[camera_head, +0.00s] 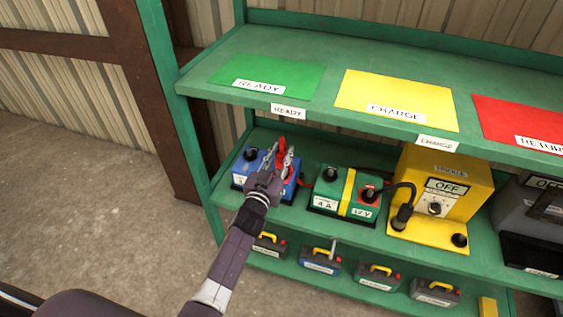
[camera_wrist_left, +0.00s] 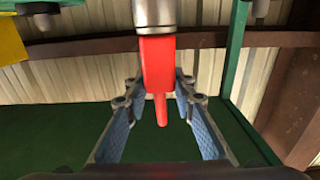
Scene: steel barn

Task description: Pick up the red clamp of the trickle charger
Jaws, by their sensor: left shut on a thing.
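The red clamp (camera_head: 282,144) is between the fingers of my left gripper (camera_head: 279,157), above the right part of a blue battery (camera_head: 240,180) on the middle shelf. In the left wrist view the red clamp (camera_wrist_left: 157,65) hangs between the two fingers (camera_wrist_left: 158,95). My left gripper is shut on it. I cannot tell whether the clamp touches the battery. The yellow trickle charger (camera_head: 470,180) stands to the right, its sign reading OFF. My right gripper is not in view.
Several batteries (camera_head: 321,258) sit on the bottom shelf.

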